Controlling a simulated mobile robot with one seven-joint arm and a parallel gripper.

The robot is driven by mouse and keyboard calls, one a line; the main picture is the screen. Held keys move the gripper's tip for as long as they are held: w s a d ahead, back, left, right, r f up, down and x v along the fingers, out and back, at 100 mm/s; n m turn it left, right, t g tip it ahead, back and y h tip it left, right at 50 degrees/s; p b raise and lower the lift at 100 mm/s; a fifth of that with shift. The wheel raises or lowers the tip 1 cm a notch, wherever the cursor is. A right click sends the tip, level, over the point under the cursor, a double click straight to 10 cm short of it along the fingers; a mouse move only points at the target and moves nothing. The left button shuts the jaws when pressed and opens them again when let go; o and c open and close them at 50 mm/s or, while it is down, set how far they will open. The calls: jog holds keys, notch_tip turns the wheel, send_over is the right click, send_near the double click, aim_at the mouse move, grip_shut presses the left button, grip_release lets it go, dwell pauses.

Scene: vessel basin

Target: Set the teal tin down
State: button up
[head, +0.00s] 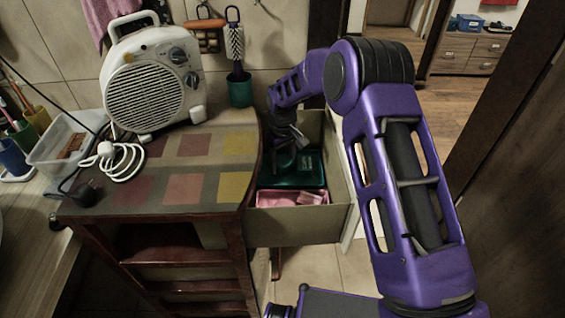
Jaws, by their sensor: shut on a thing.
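The teal tin (310,168) shows inside the open drawer (285,228), behind a pink thing. My gripper (293,158) reaches down into the drawer from above and is shut on the tin. The fingers are small and dark here, so the exact hold is unclear. I cannot tell whether the tin rests on the drawer floor or hangs just above it. My wrist hides part of the tin and the drawer's back.
A pink tray-like thing (280,198) lies at the drawer's front. Left of the drawer, the cabinet top (205,205) holds a white fan heater (150,85), a white cable (120,160) and a black plug (86,193). A clear plastic box (50,150) stands farther left.

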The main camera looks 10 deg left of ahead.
aim_at(283, 159)
jog(key=shift+r, duration=0.1)
jog(key=o, duration=1.2)
notch_tip(283, 159, up, 12)
jog(key=p, duration=0.1)
jog(key=shift+r, duration=0.1)
